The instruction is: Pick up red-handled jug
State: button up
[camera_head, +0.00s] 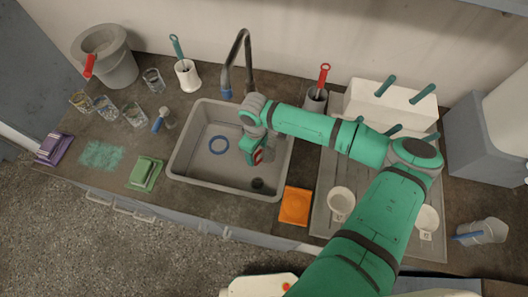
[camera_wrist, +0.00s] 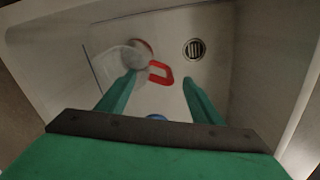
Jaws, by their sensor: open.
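The red-handled jug lies in the sink (camera_head: 196,160). In the wrist view its clear, pale body (camera_wrist: 118,60) is left of centre and its red loop handle (camera_wrist: 160,72) points right. In the head view only a bit of the red handle (camera_head: 258,156) shows beside my gripper (camera_head: 249,148), which hides most of the jug. My gripper is open and reaches down into the sink. In the wrist view my gripper (camera_wrist: 158,77) has one finger on each side of the handle, the left one overlapping the jug's body in the picture. I cannot tell if they touch.
The round drain (camera_wrist: 195,49) is beyond the handle. An orange sponge (camera_head: 295,206) and a drying tray (camera_head: 318,222) with white cups are to the right. Sink walls surround my gripper.

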notch_tip(320, 180, down, 7)
jog(key=shift+f, duration=0.2)
dwell(0.3)
jog(key=shift+c, duration=0.7)
jog(key=c, duration=1.3)
